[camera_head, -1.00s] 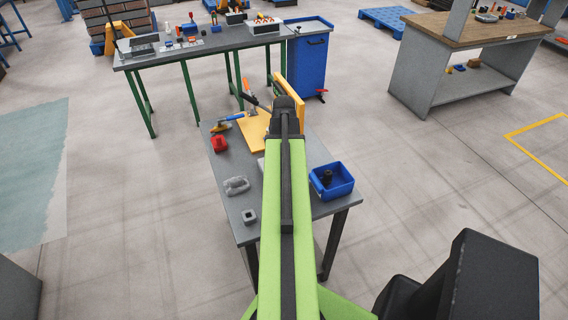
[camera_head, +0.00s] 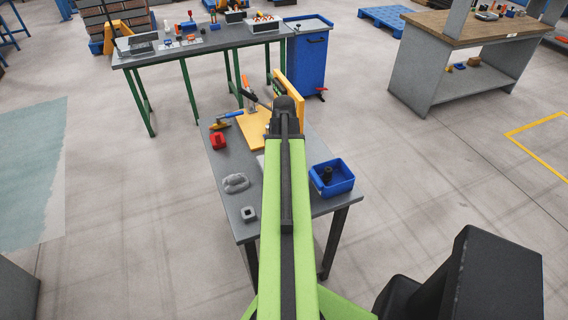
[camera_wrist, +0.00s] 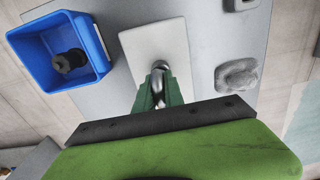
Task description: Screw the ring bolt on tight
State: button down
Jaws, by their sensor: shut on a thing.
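In the head view my own arm hides the gripper, the bolt and most of the plate.
A blue bin (camera_head: 345,187) with a dark part inside stands at the table's right. A grey lump (camera_head: 236,183), a grey square block (camera_head: 249,214) and a red piece (camera_head: 218,141) lie left. A yellow fixture (camera_head: 250,134) with a clamp stands at the back.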

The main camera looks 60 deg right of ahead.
jog(key=shift+f+b, duration=0.75)
jog(key=shift+f, duration=0.05)
jog(key=c, duration=1.3)
grip_release()
jog(key=shift+c, duration=0.2)
notch_tip(320, 180, up, 18)
jog(key=p, duration=1.7)
jog(key=shift+f, duration=0.25)
